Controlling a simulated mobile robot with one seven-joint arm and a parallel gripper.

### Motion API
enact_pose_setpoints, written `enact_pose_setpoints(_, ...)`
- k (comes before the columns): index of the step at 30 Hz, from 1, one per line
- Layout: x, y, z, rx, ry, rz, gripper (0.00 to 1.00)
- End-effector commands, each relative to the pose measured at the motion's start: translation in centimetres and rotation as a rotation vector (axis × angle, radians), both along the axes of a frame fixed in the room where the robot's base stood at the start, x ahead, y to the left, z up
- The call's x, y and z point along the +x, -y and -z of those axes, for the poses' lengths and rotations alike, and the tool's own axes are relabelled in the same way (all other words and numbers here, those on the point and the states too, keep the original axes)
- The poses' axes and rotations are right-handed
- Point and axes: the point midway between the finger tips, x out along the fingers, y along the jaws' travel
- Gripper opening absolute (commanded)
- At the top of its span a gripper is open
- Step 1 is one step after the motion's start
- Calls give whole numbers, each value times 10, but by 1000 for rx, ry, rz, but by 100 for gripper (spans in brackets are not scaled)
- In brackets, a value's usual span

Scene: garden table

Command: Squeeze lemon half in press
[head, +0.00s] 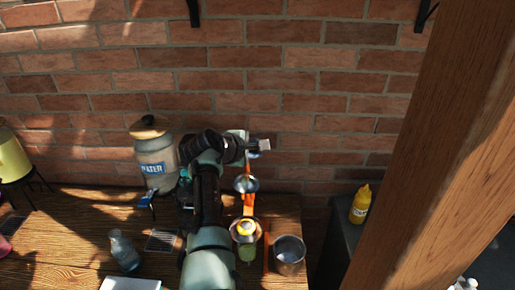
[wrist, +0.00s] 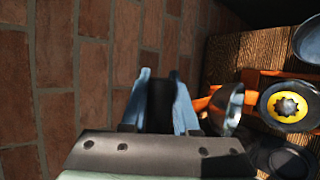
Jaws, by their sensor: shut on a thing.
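The orange press (head: 249,204) stands near the right end of the wooden table. Its metal dome (head: 246,184) is raised and apart from the bowl; the dome also shows in the wrist view (wrist: 228,106). The yellow lemon half (head: 245,228) sits in the bowl, and in the wrist view (wrist: 289,106) it has a dark star-shaped centre. My gripper (head: 258,147) is above and behind the press, near the brick wall. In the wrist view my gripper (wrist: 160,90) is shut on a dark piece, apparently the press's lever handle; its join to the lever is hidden.
A metal cup (head: 289,254) stands right of the press, and a greenish glass (head: 247,254) is under the bowl. A water jar (head: 155,160) and a glass bottle (head: 124,251) stand to the left. The brick wall (head: 330,90) is close behind; a wooden post (head: 435,150) rises at right.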

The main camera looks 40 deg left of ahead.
Motion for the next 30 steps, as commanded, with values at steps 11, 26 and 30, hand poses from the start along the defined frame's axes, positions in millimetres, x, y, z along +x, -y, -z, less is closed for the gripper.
enact_pose_setpoints(11, -8, -7, 14, -2, -24, -13, 58)
enact_pose_setpoints(26, -14, -9, -5, -3, -20, -13, 58)
enact_pose_setpoints(30, -18, -11, -16, 1, -16, -15, 58)
